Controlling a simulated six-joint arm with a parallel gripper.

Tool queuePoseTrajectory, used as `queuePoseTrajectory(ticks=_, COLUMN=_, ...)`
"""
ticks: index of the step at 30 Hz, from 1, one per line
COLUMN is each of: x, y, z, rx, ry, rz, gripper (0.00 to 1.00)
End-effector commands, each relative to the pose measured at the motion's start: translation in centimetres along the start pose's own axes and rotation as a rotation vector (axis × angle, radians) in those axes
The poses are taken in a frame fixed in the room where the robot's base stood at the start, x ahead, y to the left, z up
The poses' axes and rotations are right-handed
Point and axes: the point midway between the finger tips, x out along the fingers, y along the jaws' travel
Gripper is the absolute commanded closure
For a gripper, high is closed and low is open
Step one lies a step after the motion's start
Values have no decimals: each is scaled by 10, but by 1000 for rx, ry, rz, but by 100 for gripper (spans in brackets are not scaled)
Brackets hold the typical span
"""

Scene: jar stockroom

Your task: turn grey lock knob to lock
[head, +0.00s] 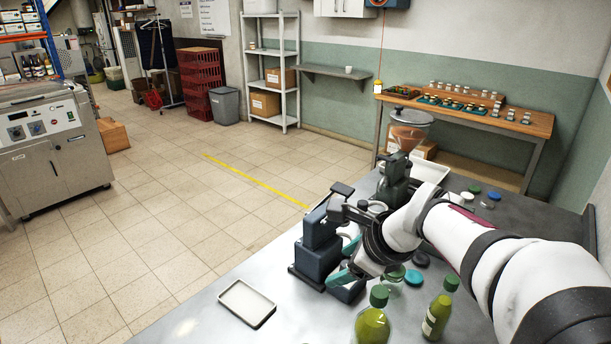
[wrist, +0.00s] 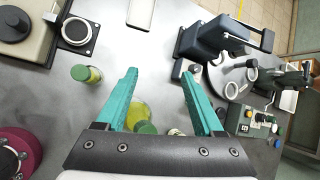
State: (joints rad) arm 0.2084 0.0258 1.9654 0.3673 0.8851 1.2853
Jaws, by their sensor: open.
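My gripper (wrist: 159,74) is open, its two teal fingers wide apart with nothing between the tips. In the head view my gripper (head: 344,261) is over the metal bench, beside a dark blue machine (head: 320,232). In the wrist view the dark blue machine (wrist: 212,38) stands beyond the right finger, with a handle bar on it. A small greyish round part (wrist: 193,69) sits at its near edge; I cannot tell whether this is the lock knob. In the head view my arm and gripper hide part of that area.
Green-capped bottles (head: 372,320) stand near the gripper; one bottle (wrist: 145,128) shows low between the fingers. A white tray (head: 247,303) lies at the bench's front left. A grinder with a hopper (head: 408,130) stands behind. Bare bench (wrist: 150,50) lies ahead of the fingertips.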

Motion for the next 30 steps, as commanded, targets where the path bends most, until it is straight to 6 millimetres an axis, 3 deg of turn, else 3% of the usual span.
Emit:
queuePoseTrajectory(ticks=3, x=25, y=-61, z=-13, rx=366, ry=-39, rz=-121, gripper=31)
queuePoseTrajectory(ticks=7, x=48, y=-123, z=-40, rx=778, ry=-102, rz=-256, gripper=31)
queuePoseTrajectory(ticks=12, x=92, y=-105, z=-66, rx=785, ry=-102, rz=-254, gripper=31)
queuePoseTrajectory(ticks=19, x=122, y=-94, z=-84, rx=779, ry=-103, rz=-255, gripper=31)
queuePoseTrajectory(ticks=23, x=138, y=-97, z=-85, rx=777, ry=-104, rz=-254, gripper=31)
queuePoseTrajectory(ticks=30, x=204, y=-114, z=-84, rx=777, ry=-104, rz=-253, gripper=31)
